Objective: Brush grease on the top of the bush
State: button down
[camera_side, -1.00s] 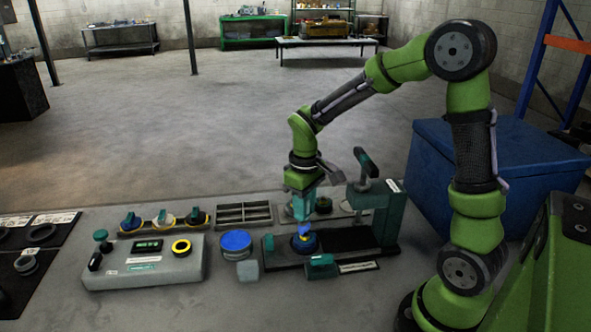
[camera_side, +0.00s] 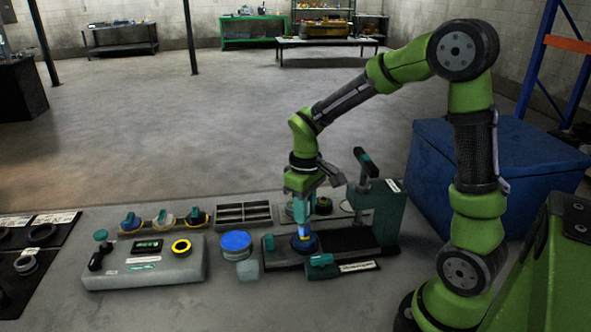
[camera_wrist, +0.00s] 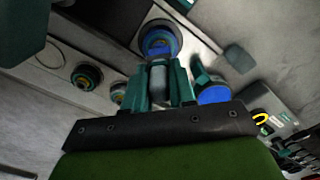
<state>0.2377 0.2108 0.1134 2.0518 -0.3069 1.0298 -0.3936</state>
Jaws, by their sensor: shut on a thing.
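The bush (camera_side: 306,247) is a dark blue ring on the dark base of the green press fixture.
The press fixture's green post (camera_side: 388,220) with a lever stands right of the bush. A blue-topped pot (camera_side: 236,241) stands to the left, beside a grey control box (camera_side: 145,265) with a yellow ring. A slotted grey tray (camera_side: 243,214) lies behind. Open floor lies beyond.

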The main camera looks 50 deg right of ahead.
jog(key=shift+w+d, duration=0.25)
jog(key=shift+d, duration=0.05)
jog(key=shift+s+a, duration=0.1)
jog(key=shift+a, duration=0.05)
jog(key=shift+s+a, duration=0.55)
jog(key=shift+w+d, duration=0.1)
jog(key=shift+w+d, duration=0.55)
jog(key=shift+d, duration=0.05)
jog(key=shift+a, duration=0.1)
jog(key=shift+s+a, duration=0.25)
jog(key=shift+s, duration=0.1)
jog(key=shift+r, duration=0.1)
dwell(0.3)
